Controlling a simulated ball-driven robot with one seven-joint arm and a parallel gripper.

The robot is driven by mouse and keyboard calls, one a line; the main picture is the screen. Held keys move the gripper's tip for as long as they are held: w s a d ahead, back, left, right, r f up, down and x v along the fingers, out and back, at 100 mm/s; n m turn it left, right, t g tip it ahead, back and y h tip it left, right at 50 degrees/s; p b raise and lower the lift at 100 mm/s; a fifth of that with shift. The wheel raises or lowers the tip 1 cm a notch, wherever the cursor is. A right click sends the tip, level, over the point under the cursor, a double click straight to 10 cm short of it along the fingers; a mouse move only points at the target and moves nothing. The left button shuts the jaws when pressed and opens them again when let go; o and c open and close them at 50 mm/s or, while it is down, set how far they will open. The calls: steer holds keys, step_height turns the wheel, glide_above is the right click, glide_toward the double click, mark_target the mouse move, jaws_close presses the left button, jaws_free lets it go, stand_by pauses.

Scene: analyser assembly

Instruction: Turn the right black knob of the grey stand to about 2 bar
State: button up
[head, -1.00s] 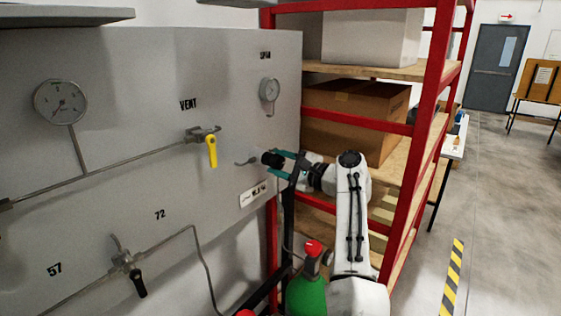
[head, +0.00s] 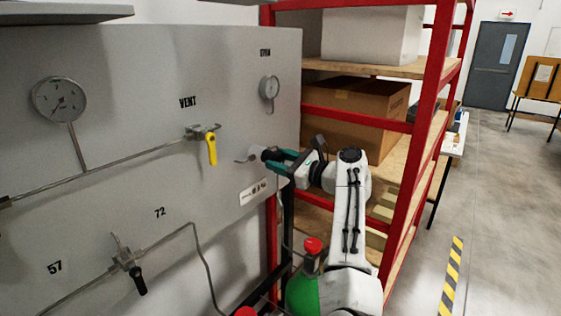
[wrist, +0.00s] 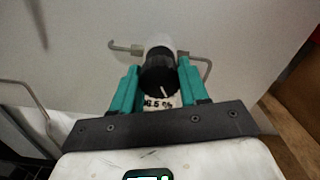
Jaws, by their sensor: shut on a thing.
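The black knob (wrist: 158,75) sits on a pale regulator body on the grey stand (head: 120,75). In the wrist view a white mark on its face points down and slightly right. My gripper (wrist: 157,80) is shut on the knob, with a teal finger on each side. In the head view my gripper (head: 270,156) reaches the panel from the right and mostly hides the knob. The small round gauge (head: 269,88) is above it; its reading is too small to tell. A larger gauge (head: 60,100) is at the upper left.
A yellow-handled vent valve (head: 211,150) is left of my gripper, and a black-handled valve (head: 139,284) is lower left. A green cylinder (head: 303,294) stands below my arm. A red-framed shelf (head: 424,115) with boxes is close on the right.

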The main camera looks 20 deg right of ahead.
stand_by(0.3)
steer(key=o, duration=1)
steer(key=shift+o, duration=0.2)
steer(key=b+v, duration=0.2)
steer(key=v, duration=0.8)
steer(key=shift+s+d+b, duration=0.25)
steer(key=shift+s+b, duration=0.05)
steer(key=shift+f, duration=0.15)
